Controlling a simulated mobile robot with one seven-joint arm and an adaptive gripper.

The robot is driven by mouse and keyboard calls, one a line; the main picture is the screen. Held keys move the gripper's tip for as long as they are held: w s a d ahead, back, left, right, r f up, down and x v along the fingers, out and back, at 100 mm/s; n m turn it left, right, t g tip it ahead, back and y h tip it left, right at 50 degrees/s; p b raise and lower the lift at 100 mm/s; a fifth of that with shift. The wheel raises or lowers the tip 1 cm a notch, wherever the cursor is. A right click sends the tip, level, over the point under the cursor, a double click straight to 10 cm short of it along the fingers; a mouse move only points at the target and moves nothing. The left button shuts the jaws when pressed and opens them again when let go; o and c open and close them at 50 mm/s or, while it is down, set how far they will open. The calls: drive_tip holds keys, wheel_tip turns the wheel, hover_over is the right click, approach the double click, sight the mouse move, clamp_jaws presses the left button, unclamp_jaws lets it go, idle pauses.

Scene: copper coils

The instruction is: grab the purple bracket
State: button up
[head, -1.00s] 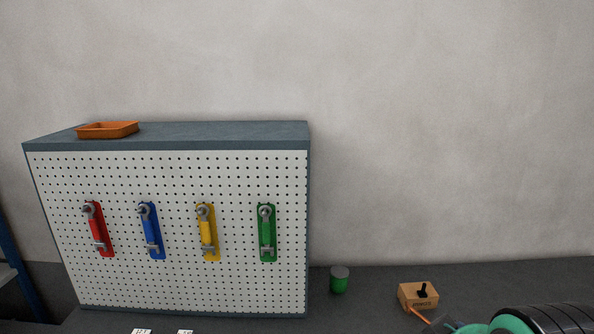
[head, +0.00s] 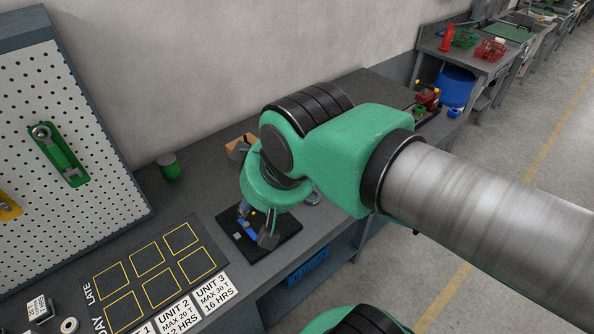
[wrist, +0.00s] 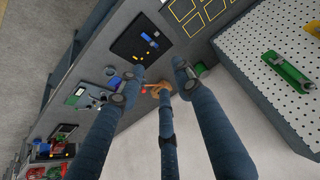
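I see no purple bracket in either view now. My gripper (wrist: 156,88) is open, its long blue-grey fingers spread with nothing between them in the wrist view. In the head view it hangs below the green wrist, partly hidden, over or near a black mat (head: 284,232) on the bench. A small blue piece (head: 247,230) lies on that mat. The mat (wrist: 128,48) and blue piece (wrist: 149,38) also show in the wrist view, beyond the left finger.
A pegboard (head: 95,150) with a green tool (head: 62,157) stands at left. A green cup (head: 169,167) and wooden box (head: 231,147) stand on the bench. A dark mat with yellow-outlined squares (head: 198,228) lies nearer. A second bench (head: 440,62) stands beyond, at upper right.

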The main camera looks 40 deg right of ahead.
drive_tip(key=w+d+f+m+g, duration=0.1)
drive_tip(key=w+d+f, duration=0.2)
drive_tip(key=w+d, duration=0.7)
drive_tip(key=w+d+f+g, duration=0.1)
drive_tip(key=w+d+f, duration=0.4)
drive_tip(key=w, duration=0.8)
drive_tip(key=w+d+f+g, duration=0.1)
drive_tip(key=w+d+f, duration=0.3)
drive_tip(key=d+f, duration=0.6)
drive_tip(key=w+d+f+m+g+b, duration=0.1)
drive_tip(key=w+d+f, duration=0.4)
drive_tip(key=d+f, duration=0.5)
drive_tip(key=d, duration=0.3)
drive_tip(key=shift+d+f, duration=0.15)
drive_tip(key=shift+d, duration=0.2)
drive_tip(key=shift+w+f, duration=0.1)
drive_tip(key=shift+f, duration=0.05)
drive_tip(key=shift+w+f+b, duration=0.15)
drive_tip(key=shift+f+b, duration=0.05)
drive_tip(key=shift+f, duration=1.2)
drive_tip(key=shift+w+f+b, duration=0.2)
drive_tip(key=shift+f+b, duration=0.05)
drive_tip(key=shift+f, duration=1.1)
drive_tip(key=shift+w+f+b, duration=0.15)
drive_tip(key=shift+f+b, duration=0.05)
drive_tip(key=shift+f, duration=1.2)
drive_tip(key=shift+f, duration=0.1)
